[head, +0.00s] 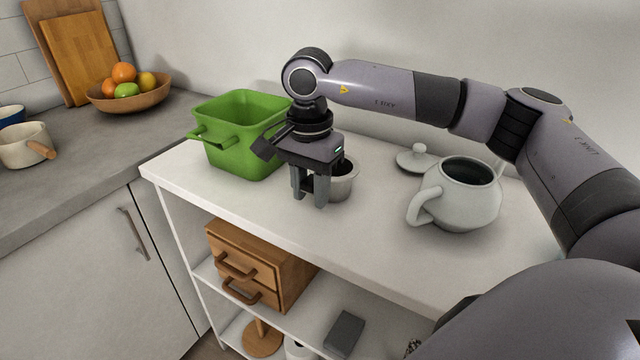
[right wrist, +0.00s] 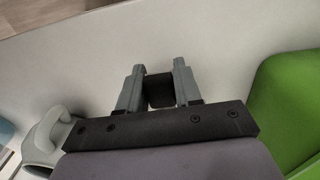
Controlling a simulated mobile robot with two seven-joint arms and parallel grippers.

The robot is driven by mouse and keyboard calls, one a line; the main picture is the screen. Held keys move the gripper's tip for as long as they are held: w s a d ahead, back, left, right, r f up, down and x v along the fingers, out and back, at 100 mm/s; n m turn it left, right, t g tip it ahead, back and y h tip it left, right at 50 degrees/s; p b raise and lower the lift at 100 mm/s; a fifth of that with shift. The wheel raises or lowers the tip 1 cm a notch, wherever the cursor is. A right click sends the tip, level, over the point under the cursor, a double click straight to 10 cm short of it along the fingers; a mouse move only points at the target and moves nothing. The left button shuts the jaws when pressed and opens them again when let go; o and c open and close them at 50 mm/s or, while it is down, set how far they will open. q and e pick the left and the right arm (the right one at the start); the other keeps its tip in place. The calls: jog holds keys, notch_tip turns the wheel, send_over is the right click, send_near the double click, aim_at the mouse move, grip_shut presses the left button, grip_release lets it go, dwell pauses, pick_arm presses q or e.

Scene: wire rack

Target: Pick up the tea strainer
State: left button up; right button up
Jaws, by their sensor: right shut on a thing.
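The tea strainer (head: 345,184) looks like a small grey metal cup with a dark inside, on or just above the white top of the rack, partly hidden behind my right gripper. My right gripper (head: 311,198) points down at its left front side. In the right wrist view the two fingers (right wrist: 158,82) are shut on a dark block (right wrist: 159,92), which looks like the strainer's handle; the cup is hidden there. I cannot tell whether the strainer touches the rack top. My left gripper is not in view.
A green square bin (head: 243,160) stands close left of the gripper. A white teapot (head: 466,205) stands open to the right, its lid (head: 417,160) behind it. The front of the white rack top (head: 300,238) is clear. A wooden drawer box (head: 290,275) sits on the shelf below.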

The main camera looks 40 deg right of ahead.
jog(key=shift+r, duration=0.15)
notch_tip(320, 180, up, 20)
jog(key=p, duration=0.2)
jog(key=shift+p, duration=0.4)
dwell(0.4)
